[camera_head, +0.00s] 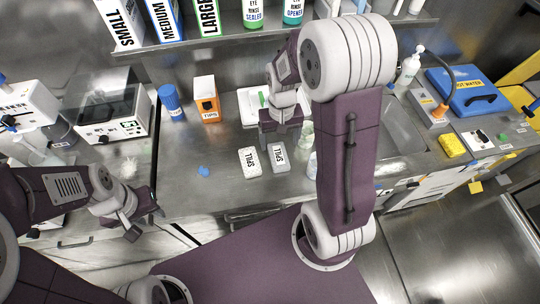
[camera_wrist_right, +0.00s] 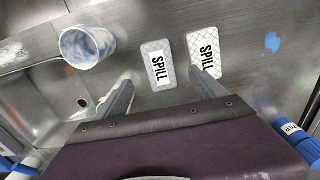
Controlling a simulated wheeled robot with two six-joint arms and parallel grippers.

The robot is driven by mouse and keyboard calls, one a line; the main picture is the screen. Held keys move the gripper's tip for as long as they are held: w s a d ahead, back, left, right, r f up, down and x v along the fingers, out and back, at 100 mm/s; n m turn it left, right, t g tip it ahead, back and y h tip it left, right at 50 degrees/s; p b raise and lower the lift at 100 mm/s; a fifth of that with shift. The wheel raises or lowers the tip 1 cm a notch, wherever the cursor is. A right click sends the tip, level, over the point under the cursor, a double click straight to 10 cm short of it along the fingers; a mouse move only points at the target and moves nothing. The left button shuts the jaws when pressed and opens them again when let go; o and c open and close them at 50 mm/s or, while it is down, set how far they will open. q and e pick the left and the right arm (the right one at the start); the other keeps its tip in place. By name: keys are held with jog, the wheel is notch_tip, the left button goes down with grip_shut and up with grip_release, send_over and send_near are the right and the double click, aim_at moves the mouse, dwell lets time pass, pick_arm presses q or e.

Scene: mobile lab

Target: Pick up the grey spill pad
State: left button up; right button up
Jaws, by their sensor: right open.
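The grey spill pad (camera_head: 279,157) lies flat on the steel bench, label up, just right of a whiter spill pad (camera_head: 249,162). In the right wrist view the order is reversed: the grey pad (camera_wrist_right: 158,65) is on the left and the white pad (camera_wrist_right: 203,48) on the right. My right gripper (camera_head: 281,137) is open and empty above the bench near the grey pad. Its spread fingers (camera_wrist_right: 161,92) show in the wrist view, one overlapping the white pad's lower edge. My left gripper (camera_head: 143,215) hangs at the bench's front left, away from both pads; its jaw opening is unclear.
A cup (camera_wrist_right: 87,46) stands beside the sink (camera_wrist_right: 50,105). A small blue patch (camera_head: 204,171) lies on the bench left of the pads. An orange tips box (camera_head: 207,99) and a blue container (camera_head: 171,102) stand behind. The front bench around the pads is mostly clear.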

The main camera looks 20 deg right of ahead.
aim_at(279, 156)
notch_tip(279, 156, down, 4)
jog(key=shift+s+d+r+b, duration=0.1)
jog(key=shift+d+r+b, duration=0.05)
jog(key=shift+r+b, duration=0.15)
jog(key=shift+w+f, duration=0.2)
jog(key=shift+f, duration=0.15)
notch_tip(279, 156, down, 4)
jog(key=shift+f+b, duration=0.1)
jog(key=shift+b, duration=0.2)
jog(key=shift+w+f, duration=0.1)
jog(key=shift+f, duration=0.3)
jog(key=c, duration=1.4)
notch_tip(279, 156, up, 10)
jog(key=shift+r+p, duration=0.1)
jog(key=shift+p, duration=0.7)
jog(key=shift+c, duration=0.2)
